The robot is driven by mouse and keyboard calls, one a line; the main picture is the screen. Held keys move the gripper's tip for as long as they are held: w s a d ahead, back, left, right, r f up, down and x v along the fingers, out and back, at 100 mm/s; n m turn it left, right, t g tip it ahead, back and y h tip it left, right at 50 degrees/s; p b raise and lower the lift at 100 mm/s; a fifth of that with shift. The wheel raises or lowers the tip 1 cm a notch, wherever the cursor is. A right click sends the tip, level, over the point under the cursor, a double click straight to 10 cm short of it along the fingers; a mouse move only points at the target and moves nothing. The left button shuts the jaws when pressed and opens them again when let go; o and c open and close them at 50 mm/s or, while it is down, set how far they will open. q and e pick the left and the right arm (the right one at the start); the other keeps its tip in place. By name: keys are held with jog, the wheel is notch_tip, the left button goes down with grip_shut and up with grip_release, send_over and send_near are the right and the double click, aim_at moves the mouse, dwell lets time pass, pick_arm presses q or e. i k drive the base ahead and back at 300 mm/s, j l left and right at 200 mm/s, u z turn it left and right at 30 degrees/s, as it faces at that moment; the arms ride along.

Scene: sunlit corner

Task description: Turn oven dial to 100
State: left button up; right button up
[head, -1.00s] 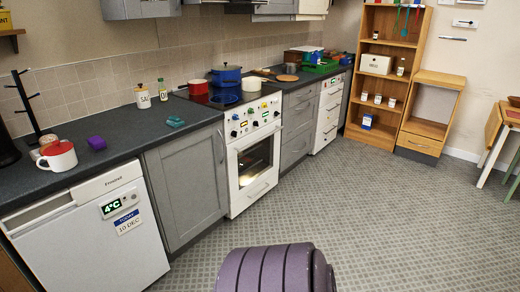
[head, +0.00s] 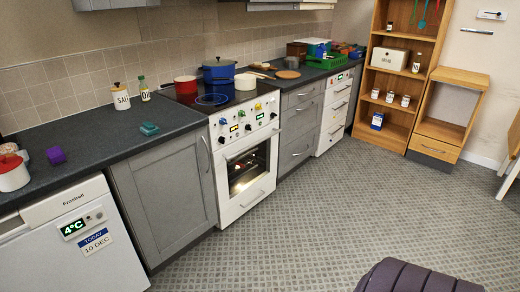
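The white oven (head: 247,172) stands in the counter row left of centre in the head view. The dial markings are too small to read. The oven door is closed, and a lit interior shows through its window. Neither of my grippers is in view.
A red pot (head: 186,88), a blue pot (head: 221,73) and a white pan (head: 246,82) stand on the hob. A fridge (head: 77,240) is at lower left, shelves (head: 384,97) at the back. The patterned floor (head: 300,235) before the oven is clear.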

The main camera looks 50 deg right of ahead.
aim_at(222, 140)
jog(key=i+l, duration=0.1)
jog(key=l, duration=0.35)
jog(key=l+z, duration=0.1)
jog(key=l, duration=0.35)
jog(key=i+l+z, duration=0.1)
jog(key=l, duration=0.35)
jog(key=i+l, duration=0.15)
jog(key=l, duration=0.3)
jog(key=i+l+z, duration=0.1)
jog(key=l, duration=0.35)
jog(key=i+l, duration=0.15)
jog(key=l, duration=0.25)
jog(key=i+l+z, duration=0.15)
jog(key=l, duration=0.3)
jog(key=i+l, duration=0.15)
jog(key=l, duration=0.25)
